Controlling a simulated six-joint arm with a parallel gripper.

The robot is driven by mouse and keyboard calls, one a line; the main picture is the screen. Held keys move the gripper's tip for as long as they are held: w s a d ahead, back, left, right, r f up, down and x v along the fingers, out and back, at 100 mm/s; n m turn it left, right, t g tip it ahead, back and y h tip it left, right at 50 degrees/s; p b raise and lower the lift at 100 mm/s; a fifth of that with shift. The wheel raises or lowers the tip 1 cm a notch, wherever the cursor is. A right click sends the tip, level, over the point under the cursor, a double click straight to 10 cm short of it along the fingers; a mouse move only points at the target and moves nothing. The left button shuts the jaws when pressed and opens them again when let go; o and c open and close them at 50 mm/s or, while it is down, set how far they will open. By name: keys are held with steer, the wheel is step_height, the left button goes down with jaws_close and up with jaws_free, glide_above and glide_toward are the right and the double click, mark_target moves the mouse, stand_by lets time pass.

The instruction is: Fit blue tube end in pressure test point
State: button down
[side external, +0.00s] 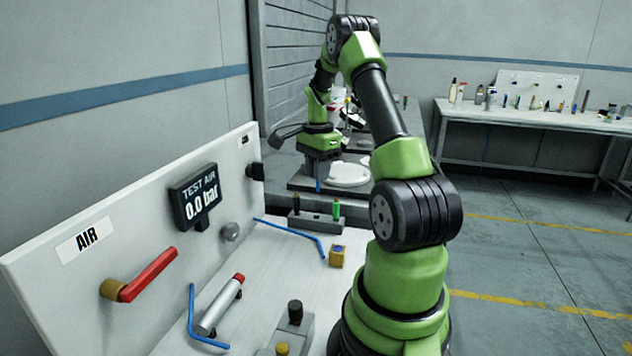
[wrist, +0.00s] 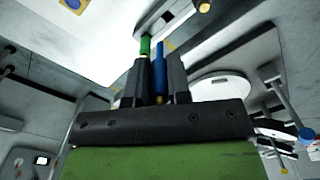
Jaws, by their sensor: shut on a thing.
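My gripper (side external: 318,172) is low over a small tool rack (side external: 313,222). In the wrist view its fingers (wrist: 159,65) are shut on a slim upright blue piece (wrist: 160,76) with a brass-coloured end; this piece also shows below the gripper in the side view (side external: 318,186). I cannot tell whether it is a tube end or a tool handle. A bent blue tube (side external: 292,233) lies on the bench in front of the rack. Another bent blue tube (side external: 191,310) lies nearer, left of a grey cylinder. I cannot tell which fitting is the pressure test point.
The rack holds a black handle (side external: 296,203) and a green handle (side external: 336,208) on either side of the blue piece. A yellow block (side external: 338,257) and a red-capped cylinder (side external: 220,305) are on the bench. The upright panel carries a "TEST AIR 0.0 bar" display (side external: 196,196) and red lever (side external: 150,273).

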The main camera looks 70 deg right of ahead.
steer(key=s+a, duration=0.7)
steer(key=a, duration=0.3)
steer(key=shift+s+a, duration=0.15)
steer(key=shift+a, duration=0.15)
steer(key=shift+f, duration=0.15)
steer(key=shift+f, duration=2.85)
steer(key=shift+f, duration=1.8)
steer(key=c, duration=1)
jaws_free()
steer(key=shift+r, duration=0.1)
step_height(320, 180, up, 10)
steer(key=shift+f, duration=0.15)
